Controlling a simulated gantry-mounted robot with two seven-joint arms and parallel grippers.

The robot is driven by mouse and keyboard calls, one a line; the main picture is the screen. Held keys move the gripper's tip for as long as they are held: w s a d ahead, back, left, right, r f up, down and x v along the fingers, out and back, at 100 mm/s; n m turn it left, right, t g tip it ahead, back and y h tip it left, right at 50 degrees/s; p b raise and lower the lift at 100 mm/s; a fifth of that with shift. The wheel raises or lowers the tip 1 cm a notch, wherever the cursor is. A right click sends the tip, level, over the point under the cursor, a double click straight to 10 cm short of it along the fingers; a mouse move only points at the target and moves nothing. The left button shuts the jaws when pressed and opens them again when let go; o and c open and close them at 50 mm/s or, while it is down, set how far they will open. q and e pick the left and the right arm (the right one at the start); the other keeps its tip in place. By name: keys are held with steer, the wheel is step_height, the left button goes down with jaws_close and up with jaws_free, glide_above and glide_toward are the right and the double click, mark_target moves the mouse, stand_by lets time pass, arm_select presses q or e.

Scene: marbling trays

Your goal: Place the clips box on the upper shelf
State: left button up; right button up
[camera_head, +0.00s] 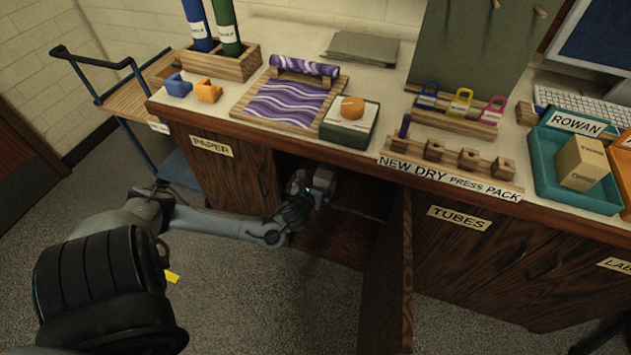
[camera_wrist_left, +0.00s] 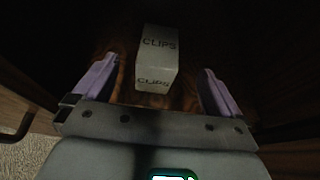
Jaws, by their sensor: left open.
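The clips box (camera_wrist_left: 158,58) is a pale box marked CLIPS on two faces. In the left wrist view it stands on a dark wooden surface. My left gripper (camera_wrist_left: 157,78) is open, with one purple-grey finger on each side of the box and visible gaps between. In the head view the left gripper (camera_head: 322,182) reaches into the open, dark cabinet under the counter. I cannot make out the box there. A shelf board (camera_head: 358,205) shows faintly inside the cabinet. My right gripper is not in view.
The open cabinet door (camera_head: 388,280) stands out to the right of the opening. The PAPER door (camera_head: 225,170) is shut on the left. The counter edge (camera_head: 300,145) runs above my arm. A blue-framed cart (camera_head: 125,95) stands at the left.

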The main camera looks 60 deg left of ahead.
arm_select(q)
steer(key=s+d+f+n+g+h, duration=0.1)
steer(key=s+d+n+h, duration=0.2)
steer(key=d, duration=0.4)
steer(key=s+d+f+n+g+h, duration=0.1)
steer(key=s+d+f+n+g, duration=0.1)
steer(key=d+n, duration=0.45)
steer(key=s+d+f+n+g+h, duration=0.1)
steer(key=s+d+n+h, duration=0.15)
steer(key=d, duration=0.55)
steer(key=s+d+r+n+g+h, duration=0.2)
steer(key=s+d+r+n, duration=0.6)
steer(key=n, duration=0.5)
steer(key=shift+s+d+n+g, duration=0.35)
steer(key=shift+s+d, duration=0.45)
steer(key=shift+d, duration=0.6)
steer(key=shift+r+h, duration=0.15)
steer(key=shift+h, duration=0.1)
